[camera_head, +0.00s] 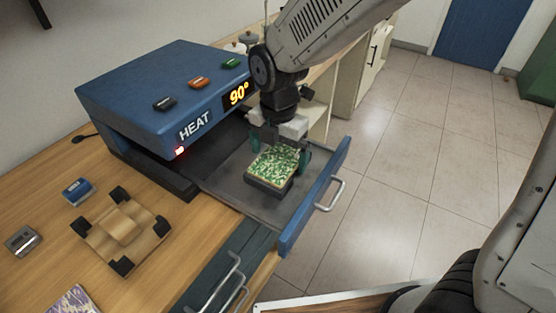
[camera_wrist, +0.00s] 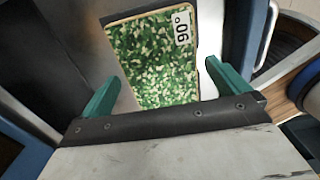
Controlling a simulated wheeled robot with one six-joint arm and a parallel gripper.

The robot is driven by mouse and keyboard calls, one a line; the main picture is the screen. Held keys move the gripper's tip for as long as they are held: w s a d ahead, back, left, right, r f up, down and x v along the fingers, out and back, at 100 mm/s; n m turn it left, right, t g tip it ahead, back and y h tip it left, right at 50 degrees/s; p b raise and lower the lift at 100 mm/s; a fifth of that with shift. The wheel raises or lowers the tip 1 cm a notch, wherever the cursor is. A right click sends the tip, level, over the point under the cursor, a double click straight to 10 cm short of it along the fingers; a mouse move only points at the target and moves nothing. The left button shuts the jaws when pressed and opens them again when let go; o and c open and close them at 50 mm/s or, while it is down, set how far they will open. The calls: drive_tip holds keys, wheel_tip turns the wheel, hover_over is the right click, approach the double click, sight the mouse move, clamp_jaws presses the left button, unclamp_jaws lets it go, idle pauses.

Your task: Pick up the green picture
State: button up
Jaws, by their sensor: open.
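The green picture (camera_head: 273,164) is a small rectangle with a mottled green and cream pattern. It lies on a dark block (camera_head: 266,187) in the pulled-out tray of the blue heat machine. In the wrist view the picture (camera_wrist: 152,62) fills the upper middle, with a white "90°" label (camera_wrist: 181,28) at its top right corner. My gripper (camera_head: 281,158) is open above the picture. Its two teal fingers (camera_wrist: 160,88) show apart, one to each side of the picture's near end. The head view does not clearly show whether the fingers touch it.
The blue machine (camera_head: 160,88) reads "HEAT" and "90°", with a red light and coloured buttons on top. Its drawer (camera_head: 225,176) has a blue front and handle (camera_head: 330,195). A wooden jig (camera_head: 148,232), a blue box (camera_head: 77,190) and a purple patterned piece (camera_head: 72,302) lie on the wooden counter.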

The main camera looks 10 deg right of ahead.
drive_tip(key=c, duration=1)
